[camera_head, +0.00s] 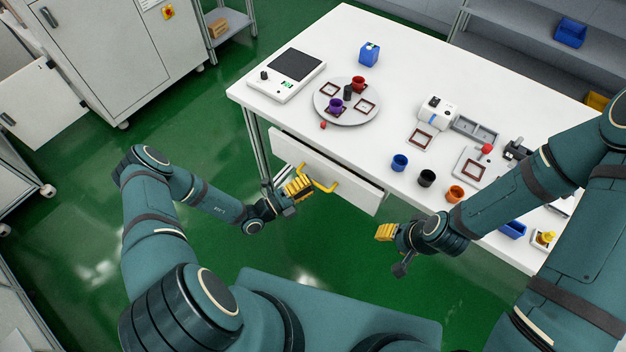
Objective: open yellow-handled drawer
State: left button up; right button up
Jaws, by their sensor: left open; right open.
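The drawer (345,182) sits under the left part of the white table, its white front facing me. Its yellow handle (325,187) is a bar across the middle of that front. My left gripper (298,186) is open, with yellow fingers at the left end of the handle. The fingers overlap the handle's left end in this view, and I cannot tell if they touch it. My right gripper (384,232) is open and empty, in front of the table and to the right of the drawer, apart from it.
The white table (395,60) bears a scale (286,74), a round turntable (347,117) with pots, a blue box (369,53), a white device (437,112) and several coloured cups. Green floor lies free at the left. Grey cabinets (115,50) stand at the back left.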

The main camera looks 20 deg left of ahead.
pick_arm(q)
jog(key=shift+x, duration=1.05)
grip_shut()
jog(key=s+a, duration=0.3)
jog(key=s, duration=0.7)
jog(key=s+a, duration=0.4)
jog(key=s, duration=0.5)
jog(key=shift+s, duration=0.35)
